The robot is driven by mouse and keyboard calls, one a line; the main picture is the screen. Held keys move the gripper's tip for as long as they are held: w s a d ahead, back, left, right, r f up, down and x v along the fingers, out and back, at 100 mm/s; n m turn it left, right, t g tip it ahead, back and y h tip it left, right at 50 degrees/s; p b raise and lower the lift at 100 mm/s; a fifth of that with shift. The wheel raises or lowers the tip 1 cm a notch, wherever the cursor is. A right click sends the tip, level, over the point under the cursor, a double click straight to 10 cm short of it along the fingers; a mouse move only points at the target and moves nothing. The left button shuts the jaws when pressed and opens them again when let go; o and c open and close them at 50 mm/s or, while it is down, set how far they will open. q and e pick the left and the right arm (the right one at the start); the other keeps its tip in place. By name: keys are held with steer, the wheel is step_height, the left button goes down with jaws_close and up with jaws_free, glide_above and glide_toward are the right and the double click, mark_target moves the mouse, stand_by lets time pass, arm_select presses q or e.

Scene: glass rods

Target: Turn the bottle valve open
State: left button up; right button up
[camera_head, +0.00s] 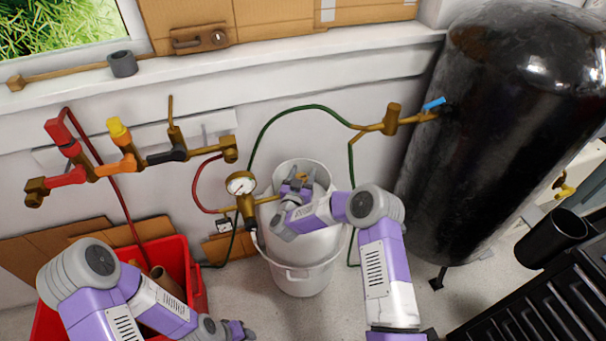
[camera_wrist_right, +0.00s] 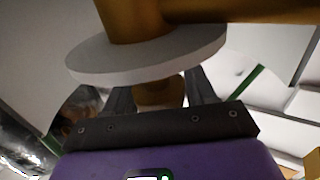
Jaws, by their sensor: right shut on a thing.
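The white bottle (camera_head: 312,242) stands upright in a white bucket (camera_head: 301,283) near the middle of the head view. Its brass valve (camera_head: 301,177) shows at the top, partly hidden by my right gripper (camera_head: 297,184). My right gripper is shut on the valve. The right wrist view shows a brass part (camera_wrist_right: 158,92) between the fingers, below a pale disc (camera_wrist_right: 150,55). My left gripper (camera_head: 240,330) is low at the bottom edge of the head view, away from the bottle; its fingers are too small and cut off to judge.
A pressure gauge (camera_head: 240,184) with hoses stands just left of the bottle. A red crate (camera_head: 191,262) is at the lower left. A large black tank (camera_head: 478,150) fills the right. Coloured valves (camera_head: 118,132) line the wall. A green hose (camera_head: 305,108) arches behind the bucket.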

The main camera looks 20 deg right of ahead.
steer(key=shift+y, duration=0.3)
steer(key=n+t+y, duration=0.1)
steer(key=n+y, duration=0.1)
steer(key=y, duration=0.1)
steer(key=shift+a+n+t, duration=0.15)
steer(key=shift+n+t, duration=0.15)
steer(key=n+y, duration=0.1)
steer(key=y, duration=0.1)
steer(key=n+y, duration=0.3)
steer(key=y, duration=0.2)
steer(key=shift+a+f+n+t, duration=0.1)
steer(key=shift+a+n+t, duration=0.2)
steer(key=shift+t, duration=0.1)
steer(key=n+y, duration=0.1)
steer(key=y, duration=0.1)
steer(key=n+g+y, duration=0.1)
steer(key=n+y, duration=0.1)
steer(key=y, duration=0.1)
steer(key=shift+a, duration=0.2)
steer(key=shift+s+a+n+g+y, duration=0.1)
steer(key=shift+a+n+g+y, duration=0.05)
steer(key=shift+n+g+y, duration=0.6)
steer(key=shift+a+n+g+y, duration=0.1)
steer(key=shift+n+g+y, duration=0.15)
steer(key=shift+n+y, duration=0.5)
steer(key=shift+a+y, duration=0.1)
steer(key=shift+y, duration=0.4)
steer(key=o, duration=1)
steer(key=shift+c, duration=0.2)
